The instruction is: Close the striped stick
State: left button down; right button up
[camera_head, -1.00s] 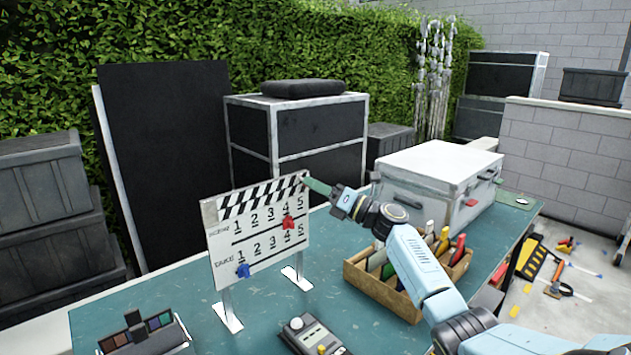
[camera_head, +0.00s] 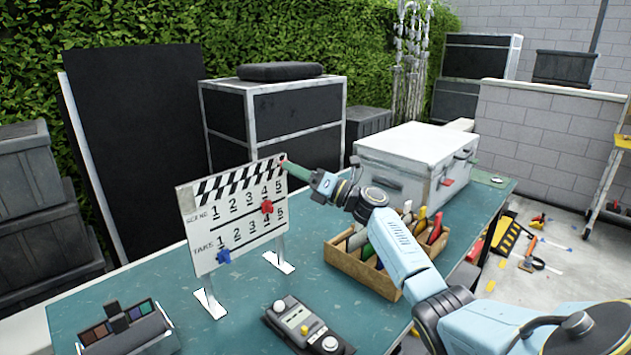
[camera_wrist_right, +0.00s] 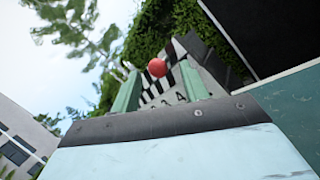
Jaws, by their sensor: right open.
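The white clapperboard (camera_head: 240,233) stands upright on two feet at the left of the teal table. The black-and-white striped stick (camera_head: 240,177) runs along its top edge; I cannot tell how wide any gap below it is. My right gripper (camera_head: 291,165) is at the stick's right end, its green fingers pointing left at the board. In the right wrist view, a red ball (camera_wrist_right: 157,67) shows between the open fingers, with the stripes (camera_wrist_right: 171,72) behind it. I cannot tell whether the fingers touch anything. My left gripper is not in view.
A wooden box of tools (camera_head: 362,279) and a white case (camera_head: 415,158) stand to the right on the table (camera_head: 140,277). A grey control box (camera_head: 305,325) and a colour palette (camera_head: 130,330) lie at the front. Dark cases and a hedge stand behind.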

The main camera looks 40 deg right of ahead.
jog(key=v, duration=1.2)
jog(key=shift+s+f+b, duration=0.15)
jog(key=shift+s+b, duration=0.25)
